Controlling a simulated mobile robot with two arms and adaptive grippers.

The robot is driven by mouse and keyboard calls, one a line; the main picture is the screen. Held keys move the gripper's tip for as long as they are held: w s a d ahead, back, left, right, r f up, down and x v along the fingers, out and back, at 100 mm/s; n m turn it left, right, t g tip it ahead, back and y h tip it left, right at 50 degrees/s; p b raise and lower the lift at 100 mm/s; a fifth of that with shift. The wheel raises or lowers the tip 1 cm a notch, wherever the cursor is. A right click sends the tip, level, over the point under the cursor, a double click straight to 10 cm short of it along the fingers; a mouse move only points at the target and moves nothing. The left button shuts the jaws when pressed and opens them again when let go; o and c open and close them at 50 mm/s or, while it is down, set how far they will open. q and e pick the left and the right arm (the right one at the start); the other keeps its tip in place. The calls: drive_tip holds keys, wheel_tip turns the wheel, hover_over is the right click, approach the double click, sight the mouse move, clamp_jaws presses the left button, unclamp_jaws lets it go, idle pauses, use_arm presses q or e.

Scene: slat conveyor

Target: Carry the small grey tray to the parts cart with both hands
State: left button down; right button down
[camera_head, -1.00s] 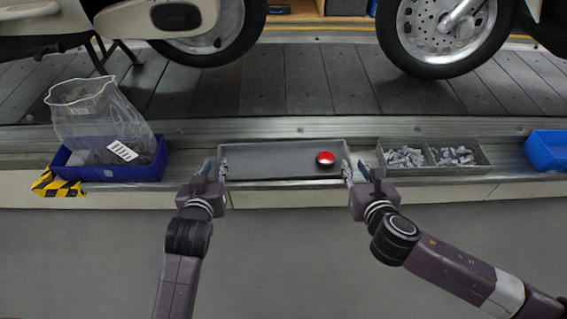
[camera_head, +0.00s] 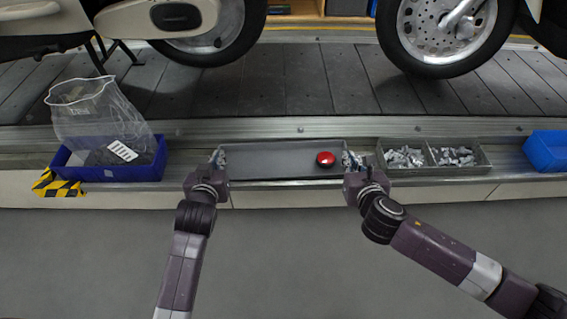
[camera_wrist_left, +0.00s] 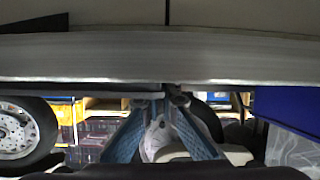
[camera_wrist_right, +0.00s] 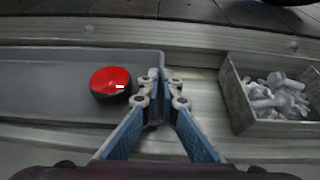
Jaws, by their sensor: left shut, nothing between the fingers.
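The small grey tray (camera_head: 270,160) lies level on the ledge in front of the conveyor, with a red button-like dome (camera_head: 325,158) inside near its right end. My left gripper (camera_head: 217,160) is shut at the tray's left end, with nothing seen between its fingers; its blue fingers show in the left wrist view (camera_wrist_left: 165,100). My right gripper (camera_head: 350,161) is at the tray's right end. In the right wrist view its fingertips (camera_wrist_right: 163,88) are close together on the tray's end wall, the dome just left of them. I see no parts cart.
A blue bin (camera_head: 110,172) with a clear bag stands to the left, above black-yellow tape. A grey divided box (camera_head: 433,170) of metal parts stands close right of the tray. Another blue bin (camera_head: 546,150) is at far right. Vehicle wheels stand on the slats behind. The floor in front is clear.

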use_arm(q)
drive_tip(key=shift+r, duration=0.1)
use_arm(e)
drive_tip(key=shift+r, duration=0.1)
idle(0.3)
